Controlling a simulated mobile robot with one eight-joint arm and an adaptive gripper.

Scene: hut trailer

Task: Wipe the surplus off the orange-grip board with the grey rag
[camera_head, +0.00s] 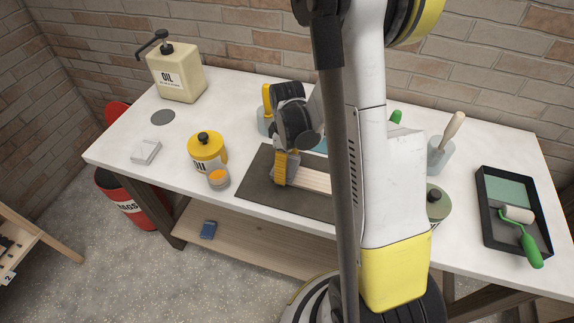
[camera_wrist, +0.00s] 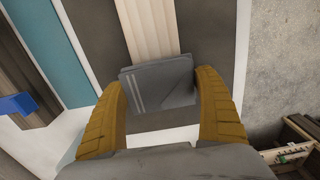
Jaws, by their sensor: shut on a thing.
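My gripper (camera_head: 282,170) has yellow fingers and is shut on the folded grey rag (camera_wrist: 158,84), at the left end of a pale, lengthwise-grooved wooden board (camera_head: 314,180). The wrist view shows the rag between both fingers of my gripper (camera_wrist: 161,108), overlapping the near end of the board (camera_wrist: 150,30). I cannot tell whether the rag presses on the board. The board lies on a dark mat (camera_head: 252,185). Its right part is hidden behind my arm. No orange grip shows on the board, and I cannot make out any surplus.
An oil can (camera_head: 178,75) is at the back left. A roller tray (camera_head: 490,230) is at the right. A red rag bin (camera_head: 128,205) stands on the floor.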

